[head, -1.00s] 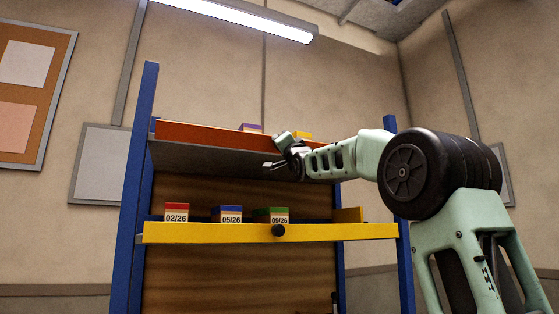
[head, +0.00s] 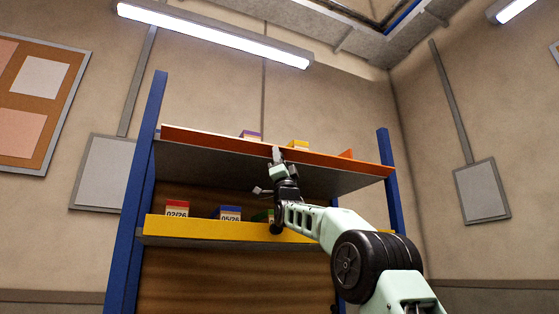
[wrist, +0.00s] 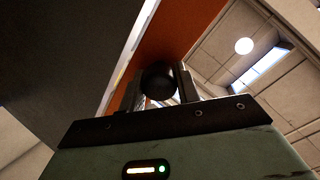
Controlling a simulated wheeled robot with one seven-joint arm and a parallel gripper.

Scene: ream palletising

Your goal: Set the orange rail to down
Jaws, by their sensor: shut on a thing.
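The orange rail (head: 215,138) runs along the front edge of the upper shelf. In the wrist view the rail (wrist: 182,32) rises behind a round black knob (wrist: 159,82). My gripper (head: 277,153) is at the middle of the rail in the head view, in front of it. In the wrist view my gripper's two fingers (wrist: 161,88) stand on either side of the knob, shut on it. The knob is hidden behind my gripper in the head view.
A yellow rail (head: 180,228) fronts the lower shelf, below my arm. Boxes with red (head: 177,208), blue (head: 230,213) and green tops stand behind it. Purple-topped (head: 251,136) and yellow-topped (head: 298,145) boxes stand on the upper shelf. Blue posts (head: 150,130) flank the rack.

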